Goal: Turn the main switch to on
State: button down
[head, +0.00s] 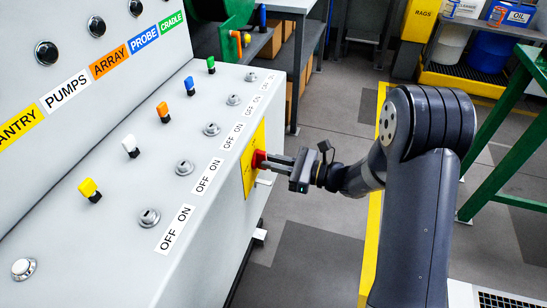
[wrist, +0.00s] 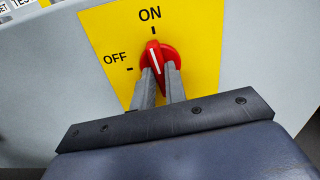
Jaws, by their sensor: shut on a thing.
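The main switch is a red rotary knob (wrist: 156,58) on a yellow plate (wrist: 195,45) marked ON at the top and OFF at the left. The knob's white pointer line is nearly upright and points at the ON tick, away from the OFF tick. My gripper (wrist: 159,76) is shut on the knob, with one finger on each side of its lower part. In the head view the knob (head: 258,159) sits on the console's side face, with my gripper (head: 268,160) reaching it from the right. The fingers hide the knob's lower edge.
The grey console (head: 125,270) has several coloured toggles and key switches on its sloped top, left of my gripper. A green frame (head: 505,130) stands at the right. A workbench (head: 290,50) is behind. Grey floor (head: 320,225) is open between the console and my arm.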

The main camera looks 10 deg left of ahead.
jog(key=shift+m, duration=0.6)
jog(key=c, duration=1.4)
grip_release()
jog(key=shift+c, duration=0.2)
jog(key=d, duration=1)
jog(key=shift+s+d, duration=0.4)
